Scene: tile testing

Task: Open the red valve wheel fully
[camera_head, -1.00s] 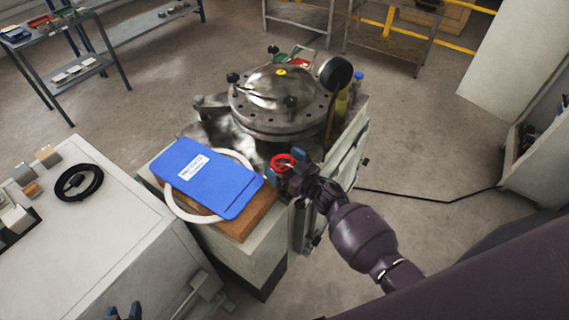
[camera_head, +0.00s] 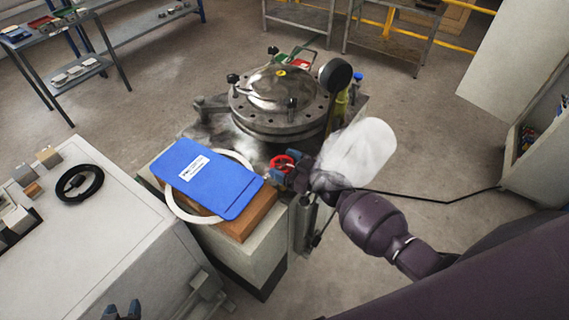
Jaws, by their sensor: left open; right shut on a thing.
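The red valve wheel (camera_head: 283,163) is small and sits at the front right of the metal pressure vessel (camera_head: 272,98), just right of the blue box. My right gripper (camera_head: 293,176) is at the wheel's lower right edge, shut on the wheel; its fingers are small and partly hidden. My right arm comes in from the lower right. My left gripper (camera_head: 122,311) shows only its blue fingertips at the bottom edge, open and apart, far from the wheel.
A blue flat box (camera_head: 208,178) and a white ring (camera_head: 178,209) lie on a wooden block beside the wheel. A black cable crosses the floor at right.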

